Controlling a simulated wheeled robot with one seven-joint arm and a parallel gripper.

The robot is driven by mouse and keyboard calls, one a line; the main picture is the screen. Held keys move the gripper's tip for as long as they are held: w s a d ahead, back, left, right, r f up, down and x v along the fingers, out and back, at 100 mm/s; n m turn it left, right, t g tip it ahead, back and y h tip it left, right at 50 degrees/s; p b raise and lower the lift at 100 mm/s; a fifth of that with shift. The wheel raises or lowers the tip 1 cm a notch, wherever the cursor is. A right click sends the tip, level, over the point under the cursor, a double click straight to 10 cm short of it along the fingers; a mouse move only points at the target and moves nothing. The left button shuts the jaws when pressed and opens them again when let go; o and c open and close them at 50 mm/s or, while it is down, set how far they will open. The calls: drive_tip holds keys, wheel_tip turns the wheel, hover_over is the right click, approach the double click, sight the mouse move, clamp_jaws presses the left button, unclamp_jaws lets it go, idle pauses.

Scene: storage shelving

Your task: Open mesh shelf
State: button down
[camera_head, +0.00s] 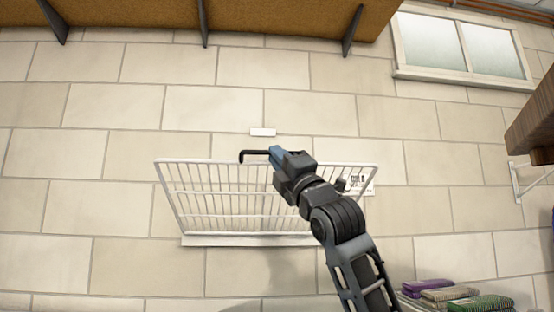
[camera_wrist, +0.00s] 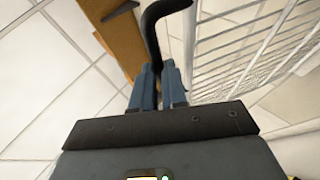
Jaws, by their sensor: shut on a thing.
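The white wire mesh shelf (camera_head: 178,200) is on the tiled wall in the head view. Its top edge looks wider than its bottom edge, so it appears tilted out from the wall. Its bars also show at the right of the wrist view (camera_wrist: 250,65). My gripper (camera_head: 273,153) is at the shelf's top edge, near its middle. Its blue fingers (camera_wrist: 160,78) are shut on a black bent bar (camera_wrist: 153,28). This bar (camera_head: 253,152) reaches left from the fingers and bends down at its end by the top rail. I cannot tell whether it is fixed to the shelf.
A small white plate (camera_head: 263,132) is on the wall above the shelf. A brown shelf on brackets (camera_head: 150,17) is overhead. A dark wooden shelf (camera_head: 535,115) juts in at right. Folded cloths (camera_head: 445,294) lie at lower right. The wall left of the mesh is clear.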

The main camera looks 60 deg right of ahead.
wheel_tip(320, 180, down, 8)
drive_tip(key=s+a+b, duration=0.1)
drive_tip(key=b, duration=0.2)
drive_tip(key=shift+s+a+r+b, duration=0.15)
drive_tip(key=shift+s+a+b, duration=0.1)
drive_tip(key=shift+a+b, duration=0.05)
drive_tip(key=c, duration=1.5)
unclamp_jaws()
drive_tip(key=shift+o, duration=0.3)
